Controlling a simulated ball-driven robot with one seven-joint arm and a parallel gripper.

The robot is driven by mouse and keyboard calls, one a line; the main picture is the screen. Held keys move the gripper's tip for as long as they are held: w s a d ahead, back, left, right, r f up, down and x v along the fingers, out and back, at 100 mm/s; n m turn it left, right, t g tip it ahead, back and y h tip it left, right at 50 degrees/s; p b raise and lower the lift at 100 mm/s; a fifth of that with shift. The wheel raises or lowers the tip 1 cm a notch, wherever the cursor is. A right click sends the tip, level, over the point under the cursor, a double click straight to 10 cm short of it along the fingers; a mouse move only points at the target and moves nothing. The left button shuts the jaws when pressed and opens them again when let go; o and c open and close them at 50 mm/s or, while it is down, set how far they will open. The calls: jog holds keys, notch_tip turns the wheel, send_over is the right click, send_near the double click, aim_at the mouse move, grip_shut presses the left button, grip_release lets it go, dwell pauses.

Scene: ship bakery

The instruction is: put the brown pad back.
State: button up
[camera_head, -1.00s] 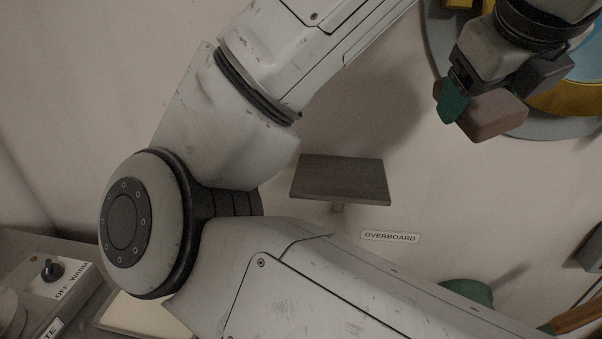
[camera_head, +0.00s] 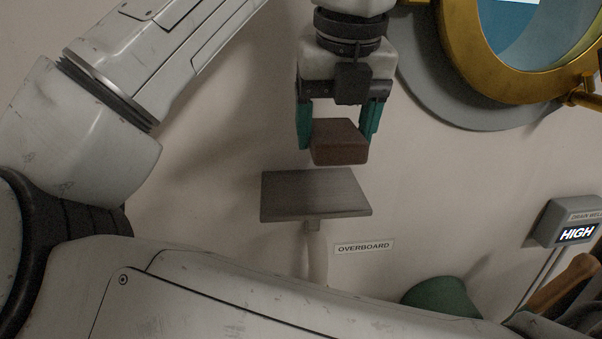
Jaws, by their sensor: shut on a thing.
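The brown pad (camera_head: 340,143) is a small brown block in the upper middle of the head view. My gripper (camera_head: 338,125) is shut on it, with a green finger on either side. The pad hangs just above a flat grey plate (camera_head: 315,194) that stands out from the wall on a pale stem. From this view I cannot tell how far the pad is from the plate in depth, but a gap shows between them.
A sign reading OVERBOARD (camera_head: 363,247) is on the wall below the plate. A brass-rimmed porthole (camera_head: 463,60) is at upper right. A grey box reading HIGH (camera_head: 571,224) is at right. A green rounded thing (camera_head: 441,297) sits below. My arm fills the left and bottom.

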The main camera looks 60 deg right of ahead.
aim_at(317, 127)
jog(key=w+f, duration=0.1)
jog(key=f, duration=0.1)
jog(key=w+d+f, duration=0.1)
jog(key=w+f, duration=0.1)
jog(key=shift+w+f, duration=0.15)
jog(key=shift+f, duration=0.1)
jog(key=shift+a+b+x, duration=0.15)
jog(key=shift+b+x, duration=0.05)
jog(key=shift+x, duration=0.75)
jog(key=shift+a+b+x, duration=0.15)
jog(key=shift+b+x, duration=0.05)
jog(key=shift+x, duration=0.75)
jog(key=shift+f, duration=0.2)
jog(key=o, duration=0.9)
jog(key=shift+o, duration=0.2)
jog(key=p+v, duration=0.1)
jog(key=v, duration=1.1)
jog(key=shift+r+p, duration=0.15)
jog(key=shift+p, duration=0.2)
